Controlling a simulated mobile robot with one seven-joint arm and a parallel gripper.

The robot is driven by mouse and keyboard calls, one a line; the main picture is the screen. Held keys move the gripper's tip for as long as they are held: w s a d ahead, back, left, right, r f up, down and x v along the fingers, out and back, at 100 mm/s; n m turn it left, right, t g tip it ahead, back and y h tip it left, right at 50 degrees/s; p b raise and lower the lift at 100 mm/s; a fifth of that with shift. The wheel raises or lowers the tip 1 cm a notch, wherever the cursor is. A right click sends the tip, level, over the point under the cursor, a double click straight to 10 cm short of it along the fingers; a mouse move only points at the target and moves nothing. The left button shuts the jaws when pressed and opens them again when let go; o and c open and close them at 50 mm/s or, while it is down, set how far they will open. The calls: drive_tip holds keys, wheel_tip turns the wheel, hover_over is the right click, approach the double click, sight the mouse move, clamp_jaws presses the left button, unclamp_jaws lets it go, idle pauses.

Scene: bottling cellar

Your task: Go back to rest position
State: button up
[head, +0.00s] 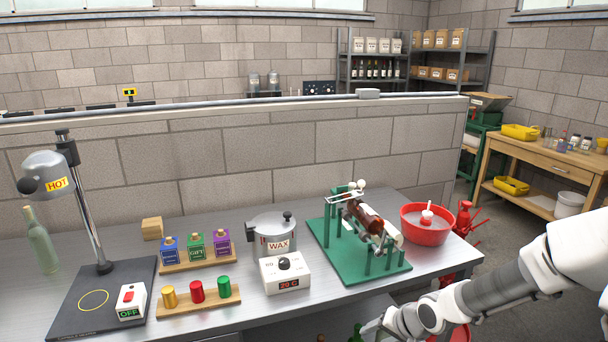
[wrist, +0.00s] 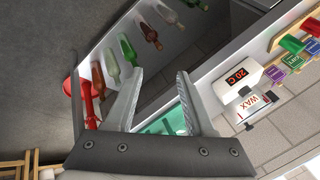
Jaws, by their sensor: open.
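My gripper (wrist: 160,76) is open in the wrist view, with nothing between its two fingers. In the head view my arm comes in from the right, and part of the gripper (head: 374,328) shows low at the bottom edge, in front of the bench's front edge. A dark brown bottle (head: 362,217) lies tilted in the green stand (head: 330,251) on the bench, apart from the gripper.
The steel bench (head: 247,318) carries a wax pot (head: 275,235), temperature box (head: 285,273), red bowl (head: 426,232), stamps, coloured capsules and a hot-air stand (head: 100,262). Several bottles (wrist: 147,34) lie below the bench. Floor at right is open before a wooden table (head: 560,165).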

drive_tip(key=s+a+r+n+h, duration=0.2)
drive_tip(key=r+n, duration=0.1)
drive_tip(key=r, duration=0.5)
drive_tip(key=s+a+r+n+t+h, duration=0.1)
drive_tip(key=a+r+n, duration=0.15)
drive_tip(key=r, duration=0.45)
drive_tip(key=s+a+r+n+h, duration=0.2)
drive_tip(key=r+n, duration=0.2)
drive_tip(key=r, duration=0.4)
drive_tip(key=s+d+m, duration=0.2)
drive_tip(key=s, duration=0.6)
drive_tip(key=s+d+r+m+g+y, duration=0.1)
drive_tip(key=s+d+m, duration=0.1)
drive_tip(key=s, duration=0.7)
drive_tip(key=shift+y, duration=0.3)
